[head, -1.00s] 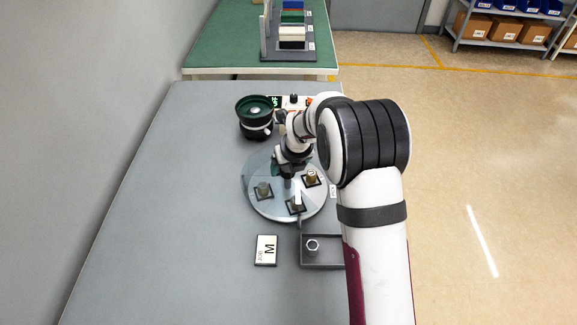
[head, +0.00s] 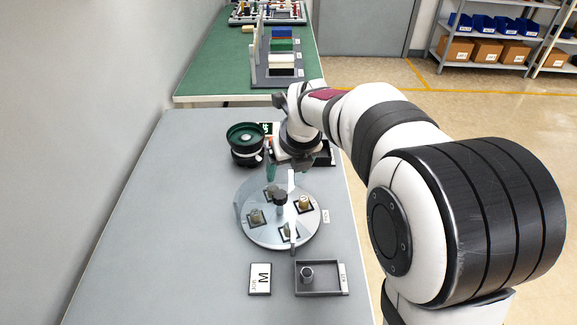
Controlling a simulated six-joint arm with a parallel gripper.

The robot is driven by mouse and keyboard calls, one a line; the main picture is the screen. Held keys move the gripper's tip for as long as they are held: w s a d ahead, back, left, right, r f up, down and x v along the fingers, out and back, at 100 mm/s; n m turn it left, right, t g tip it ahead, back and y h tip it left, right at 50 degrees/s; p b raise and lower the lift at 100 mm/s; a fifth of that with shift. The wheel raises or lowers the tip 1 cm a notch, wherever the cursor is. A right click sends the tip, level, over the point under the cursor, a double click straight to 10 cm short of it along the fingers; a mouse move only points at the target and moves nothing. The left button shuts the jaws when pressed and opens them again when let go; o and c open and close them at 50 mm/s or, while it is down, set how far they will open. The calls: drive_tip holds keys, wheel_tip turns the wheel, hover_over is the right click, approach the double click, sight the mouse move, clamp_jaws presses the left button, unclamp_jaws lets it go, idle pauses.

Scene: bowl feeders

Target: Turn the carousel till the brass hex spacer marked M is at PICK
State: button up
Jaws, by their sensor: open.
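The round grey carousel (head: 248,231) lies on the bench with a dark central knob (head: 280,198). Small spacers sit in dark square seats on it: a brassy one (head: 304,203) at the right, a duller one (head: 255,216) at the left, another (head: 287,230) at the front and one (head: 270,192) at the back, partly hidden. No mark on any spacer is legible. A small label (head: 326,216), too small to read surely, stands by the carousel's right edge. My gripper (head: 281,175) is open and empty above the carousel's back part; contact cannot be told.
A dark green bowl feeder (head: 245,144) stands behind the carousel. In front lie a card (head: 260,279) reading M and a grey tray (head: 320,292) holding a metal hex piece (head: 307,274). The left side of the bench (head: 160,220) is clear.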

drive_tip(key=m, duration=3.6)
approach(281, 194)
drive_tip(key=x, duration=0.9)
drive_tip(key=shift+a, duration=0.1)
clamp_jaws()
